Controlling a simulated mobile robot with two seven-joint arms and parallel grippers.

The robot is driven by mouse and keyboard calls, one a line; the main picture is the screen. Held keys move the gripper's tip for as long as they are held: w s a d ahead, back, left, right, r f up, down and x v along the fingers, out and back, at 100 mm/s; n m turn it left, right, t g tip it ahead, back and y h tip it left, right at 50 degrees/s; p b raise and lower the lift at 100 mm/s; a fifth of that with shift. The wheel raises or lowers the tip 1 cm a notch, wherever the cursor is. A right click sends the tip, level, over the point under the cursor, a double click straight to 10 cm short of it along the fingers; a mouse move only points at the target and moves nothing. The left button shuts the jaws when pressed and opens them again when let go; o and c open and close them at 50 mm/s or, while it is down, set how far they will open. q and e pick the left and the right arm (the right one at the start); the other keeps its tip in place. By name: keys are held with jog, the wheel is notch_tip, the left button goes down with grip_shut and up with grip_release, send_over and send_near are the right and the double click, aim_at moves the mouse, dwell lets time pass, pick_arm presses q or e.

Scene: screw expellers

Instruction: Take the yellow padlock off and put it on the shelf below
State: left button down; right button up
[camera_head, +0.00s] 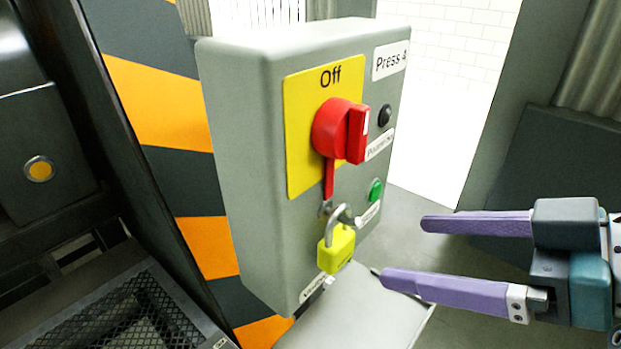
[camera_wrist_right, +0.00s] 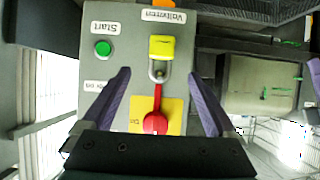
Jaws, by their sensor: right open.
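The yellow padlock (camera_head: 336,247) hangs by its metal shackle below the red switch handle (camera_head: 340,130) on the grey control box (camera_head: 240,150). The switch sits on a yellow plate marked "Off". My right gripper (camera_head: 400,250) is open, to the right of the padlock, with its purple fingers apart and nothing between them. In the right wrist view the padlock (camera_wrist_right: 162,47) lies beyond the fingertips, between their lines. A grey shelf (camera_head: 360,312) is below the box. My left gripper is out of view.
A green button (camera_head: 376,190) and a black button (camera_head: 385,115) are on the box face, right of the switch. An orange-and-grey striped post (camera_head: 160,110) stands at left, beside dark machinery with a mesh (camera_head: 140,310).

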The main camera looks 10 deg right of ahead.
aim_at(347, 243)
jog(key=p+x, duration=0.1)
jog(key=x, duration=0.3)
jog(key=shift+w+a, duration=0.15)
jog(key=shift+a, duration=0.2)
jog(key=shift+w+a+f+p, duration=0.2)
jog(key=shift+w+a+p, duration=0.15)
jog(key=shift+w, duration=0.1)
jog(key=x, duration=0.3)
jog(key=shift+f+p, duration=0.15)
jog(key=shift+p, duration=0.15)
jog(key=shift+w+a+f, duration=0.15)
jog(key=shift+w+f, duration=0.1)
jog(key=shift+w, duration=0.1)
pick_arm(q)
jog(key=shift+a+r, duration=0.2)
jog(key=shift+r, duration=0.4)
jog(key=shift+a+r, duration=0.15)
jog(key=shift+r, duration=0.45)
pick_arm(e)
jog(key=shift+c, duration=0.4)
jog(key=c, duration=0.6)
grip_shut()
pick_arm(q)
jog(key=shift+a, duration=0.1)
